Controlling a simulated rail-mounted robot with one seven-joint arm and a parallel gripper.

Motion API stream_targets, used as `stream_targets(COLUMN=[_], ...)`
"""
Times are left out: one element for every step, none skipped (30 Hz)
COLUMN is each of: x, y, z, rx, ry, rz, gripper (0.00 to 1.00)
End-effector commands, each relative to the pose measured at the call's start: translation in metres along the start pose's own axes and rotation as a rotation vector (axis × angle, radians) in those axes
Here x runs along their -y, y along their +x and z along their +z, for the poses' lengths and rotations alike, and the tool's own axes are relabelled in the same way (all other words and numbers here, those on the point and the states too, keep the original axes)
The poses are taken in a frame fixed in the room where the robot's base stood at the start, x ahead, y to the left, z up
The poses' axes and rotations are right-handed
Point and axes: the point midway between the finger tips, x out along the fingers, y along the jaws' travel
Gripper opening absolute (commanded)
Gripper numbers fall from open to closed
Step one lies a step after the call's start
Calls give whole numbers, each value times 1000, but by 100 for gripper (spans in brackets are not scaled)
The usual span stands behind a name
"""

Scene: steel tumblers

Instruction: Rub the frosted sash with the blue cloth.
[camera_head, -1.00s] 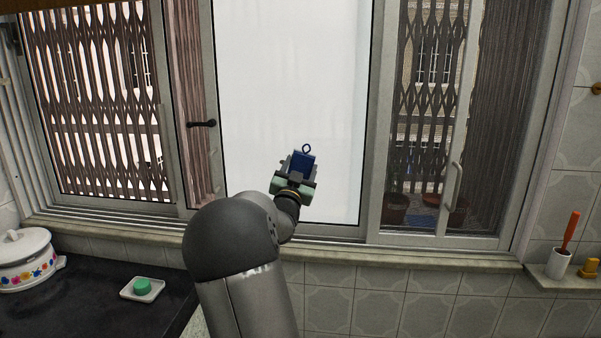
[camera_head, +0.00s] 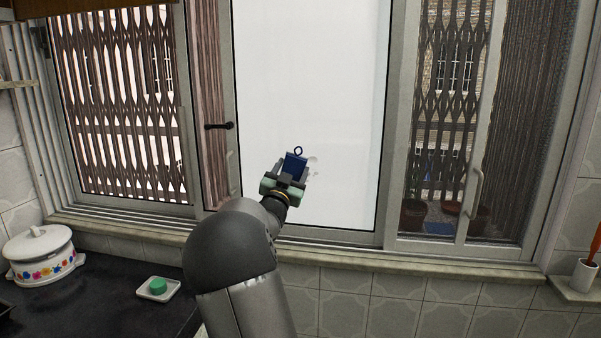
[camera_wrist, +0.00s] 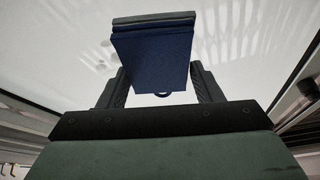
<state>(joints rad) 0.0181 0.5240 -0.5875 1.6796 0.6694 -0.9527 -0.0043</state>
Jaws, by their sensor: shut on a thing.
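The frosted sash (camera_head: 318,75) is the white, cloudy middle pane of the window. My gripper (camera_head: 289,176) is in front of its lower left part, shut on the blue cloth. The blue cloth (camera_head: 295,163) is a folded dark blue pad with a small loop at its top in the head view. In the wrist view the cloth (camera_wrist: 152,62) sits between the two fingers, with a grey-green strip along its far edge, against the pale pane (camera_wrist: 240,60). Faint streaks show on the pane there. I cannot tell whether the cloth touches the glass.
A black handle (camera_head: 219,126) is on the frame left of the sash. A stone sill (camera_head: 340,262) runs below. A white flowered pot (camera_head: 40,258) and a dish with a green sponge (camera_head: 158,287) stand on the dark counter at left. A white cup (camera_head: 584,275) stands at far right.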

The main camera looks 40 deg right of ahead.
Motion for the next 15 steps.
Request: stream_targets(x=[4, 5, 5, 6, 6, 6, 6, 7, 8, 8, 9, 10, 10, 11, 12], y=[-1, -1, -1, -1, 0, 0, 1, 2, 3, 4, 4, 6, 6, 7, 8], z=[2, 2, 2, 1, 0, -2, -4, -6, -9, -11, -14, -17, -19, -21, -23], rx=[2, 1, 1, 1, 1, 0, 0, -1, -1, -1, -1, -1, -1, 0, 0], ry=[0, 0, 0, 0, 0, 0, 1, 1, 2, 2, 2, 1, 1, 0, 0], rz=[-2, -1, -1, 0, 0, 0, 0, 0, 0, 1, 1, 1, 1, 1, 1], gripper=[41, 41, 41, 41, 41, 41, 41, 41, 41, 41, 41, 41, 41, 41, 41])
